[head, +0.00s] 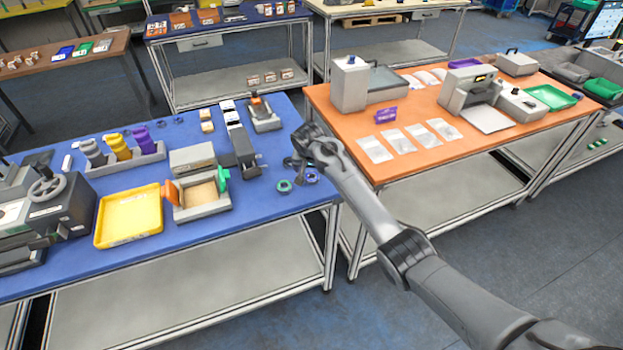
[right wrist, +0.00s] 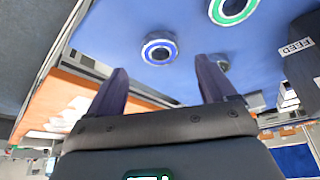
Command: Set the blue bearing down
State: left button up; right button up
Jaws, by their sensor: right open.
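The blue bearing (head: 312,178) lies flat on the blue table (head: 262,222) near its right edge. It also shows in the right wrist view (right wrist: 148,50), just beyond the gap between my fingertips and apart from both. My right gripper (head: 296,163) is open and empty, low over the table beside the bearing; its two fingers (right wrist: 157,75) stand wide apart in the right wrist view. A green bearing (head: 284,186) lies to the left of the blue one, and shows at the top of the right wrist view (right wrist: 231,20). My left gripper is out of view.
A dark feeder marked FEED (right wrist: 300,60) stands near the bearings. A grey box with orange and green handles (head: 203,212) and a yellow tray (head: 128,240) sit further left. An orange table (head: 420,165) stands to the right across a gap. The table's front right corner is clear.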

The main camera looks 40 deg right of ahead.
aim_at(312, 177)
jog(key=shift+b+x, duration=0.45)
jog(key=shift+x, duration=1.85)
jog(key=shift+s+a+f, duration=0.1)
jog(key=shift+s+a, duration=0.05)
jog(key=shift+a, duration=0.05)
jog(key=c, duration=1.2)
